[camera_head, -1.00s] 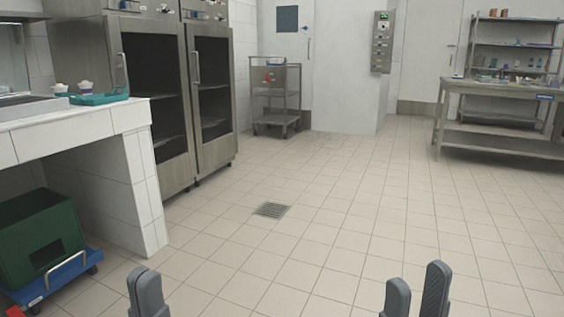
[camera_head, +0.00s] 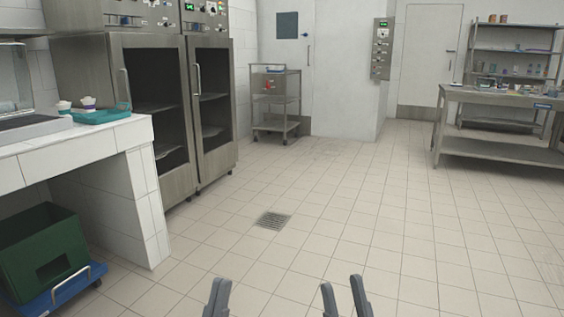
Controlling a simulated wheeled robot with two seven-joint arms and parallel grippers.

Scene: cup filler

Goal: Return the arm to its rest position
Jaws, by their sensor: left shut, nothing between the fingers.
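My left gripper (camera_head: 217,297) is at the bottom edge of the head view, left of centre. Its two fingers are together with nothing between them. My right gripper (camera_head: 344,297) is at the bottom edge, right of centre. Its two fingers stand apart with an empty gap between them. Only the finger tips of both grippers show; the arms are below the frame. Both grippers are in front of bare tiled floor and touch nothing that I can see.
A white tiled counter (camera_head: 90,150) with a teal tray (camera_head: 100,117) stands at left, a green crate (camera_head: 40,250) on a blue dolly (camera_head: 60,291) beneath. Steel cabinets (camera_head: 180,60), a cart (camera_head: 290,100) and a steel table (camera_head: 490,150) stand farther back. The middle floor is clear.

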